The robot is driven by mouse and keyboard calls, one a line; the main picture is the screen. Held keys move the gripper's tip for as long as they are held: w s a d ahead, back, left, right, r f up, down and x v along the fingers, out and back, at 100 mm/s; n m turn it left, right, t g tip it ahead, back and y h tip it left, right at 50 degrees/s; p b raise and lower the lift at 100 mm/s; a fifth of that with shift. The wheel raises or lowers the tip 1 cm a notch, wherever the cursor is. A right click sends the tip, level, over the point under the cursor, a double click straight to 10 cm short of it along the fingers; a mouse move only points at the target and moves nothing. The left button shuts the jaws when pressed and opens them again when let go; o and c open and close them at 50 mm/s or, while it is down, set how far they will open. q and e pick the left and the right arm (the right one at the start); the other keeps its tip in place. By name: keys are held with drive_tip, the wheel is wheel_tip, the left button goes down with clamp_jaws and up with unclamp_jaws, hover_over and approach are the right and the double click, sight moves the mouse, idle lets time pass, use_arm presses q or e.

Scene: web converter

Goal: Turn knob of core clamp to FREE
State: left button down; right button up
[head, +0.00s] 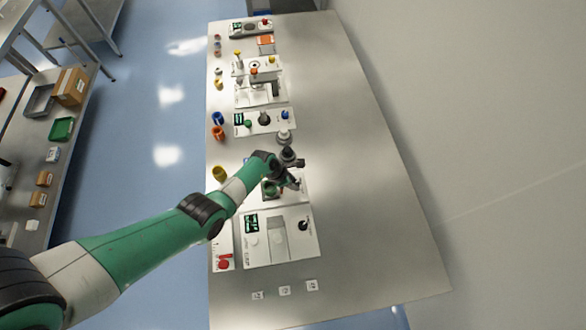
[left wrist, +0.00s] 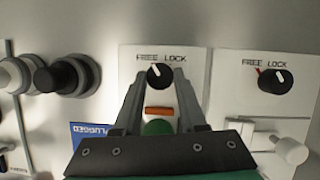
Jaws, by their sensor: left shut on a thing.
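My left gripper (head: 294,182) reaches down over a panel on the bench in the head view. In the left wrist view its two fingers (left wrist: 161,76) are shut on a black round knob (left wrist: 159,76), one finger on each side. The knob sits on a white plate (left wrist: 129,60) marked FREE at left and LOCK at right. Its white pointer leans up and slightly left, towards FREE. An orange bar and a green round part show below it, between the fingers. No core clamp name is readable. My right gripper is not in view.
A second black knob (left wrist: 275,81) with FREE and LOCK marks stands to the right, its pointer tilted towards LOCK. A grey-and-black cylinder (left wrist: 68,77) sticks out at left. A white peg (left wrist: 291,151) stands at lower right. The bench's right side (head: 350,150) is clear.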

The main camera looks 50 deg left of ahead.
use_arm(q)
drive_tip(key=shift+r+n+y+p, duration=0.1)
drive_tip(key=shift+n+y+p, duration=0.3)
drive_tip(key=shift+n+p, duration=0.4)
drive_tip(key=shift+c, duration=2.3)
unclamp_jaws()
drive_tip(key=p+v, duration=1.1)
drive_tip(key=shift+s+r, duration=0.2)
